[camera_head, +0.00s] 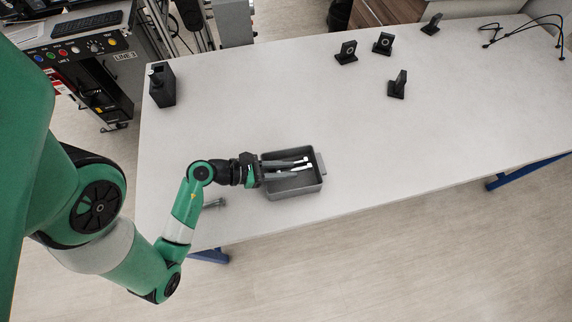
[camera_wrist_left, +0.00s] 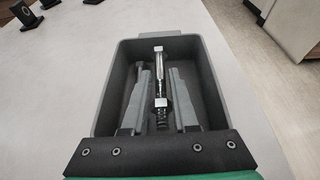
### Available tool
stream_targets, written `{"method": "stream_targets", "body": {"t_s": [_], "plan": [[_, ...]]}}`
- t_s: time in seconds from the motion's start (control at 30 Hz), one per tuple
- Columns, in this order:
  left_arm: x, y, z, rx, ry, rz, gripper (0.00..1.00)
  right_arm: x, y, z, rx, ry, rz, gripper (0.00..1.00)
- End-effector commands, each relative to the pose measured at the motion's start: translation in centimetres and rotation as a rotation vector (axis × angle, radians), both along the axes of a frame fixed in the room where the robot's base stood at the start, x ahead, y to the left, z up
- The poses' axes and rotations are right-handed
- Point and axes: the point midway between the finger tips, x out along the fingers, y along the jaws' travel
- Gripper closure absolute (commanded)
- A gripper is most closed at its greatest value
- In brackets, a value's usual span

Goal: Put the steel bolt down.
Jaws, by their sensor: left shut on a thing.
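The steel bolt (camera_wrist_left: 160,88) shows in the left wrist view between the two grey fingers of my left gripper (camera_wrist_left: 159,72), its length running roughly along them. My left gripper (camera_head: 306,164) is shut on the bolt. It reaches over the grey open tray (camera_head: 298,190) from the left in the head view. The tray (camera_wrist_left: 213,75) surrounds the fingers and bolt in the wrist view. I cannot tell whether the bolt touches the tray floor. My right gripper is not in view.
A small grey bolt-like piece (camera_head: 215,203) lies on the white table (camera_head: 420,130) left of the tray. A black holder (camera_head: 162,85) stands at the far left. Several black stands (camera_head: 382,44) and a cable (camera_head: 520,32) are at the back. The table right of the tray is clear.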

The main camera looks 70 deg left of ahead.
Motion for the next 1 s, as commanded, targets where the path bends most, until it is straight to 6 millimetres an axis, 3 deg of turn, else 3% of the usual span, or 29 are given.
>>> {"method": "stream_targets", "body": {"t_s": [0.27, 0.3, 0.47, 0.73, 0.87, 1.0], "plan": [[0.0, 0.0, -0.6, -0.001, -0.001, 0.000, 1.00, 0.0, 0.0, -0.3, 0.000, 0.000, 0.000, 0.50], [0.0, 0.0, -0.6, -0.001, 0.000, 0.000, 0.69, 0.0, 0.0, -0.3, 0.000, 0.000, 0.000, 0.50], [0.0, 0.0, -0.6, -0.001, 0.000, 0.000, 0.43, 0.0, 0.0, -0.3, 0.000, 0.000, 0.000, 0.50], [0.0, 0.0, -0.5, 0.000, 0.000, 0.000, 0.43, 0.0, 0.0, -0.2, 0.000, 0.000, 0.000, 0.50], [0.0, 0.0, 0.6, 0.002, 0.000, -0.001, 0.43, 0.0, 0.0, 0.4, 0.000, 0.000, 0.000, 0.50], [-1.6, 0.3, 1.3, -0.004, 0.004, 0.009, 0.43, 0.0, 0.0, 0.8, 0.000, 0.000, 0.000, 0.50]]}}
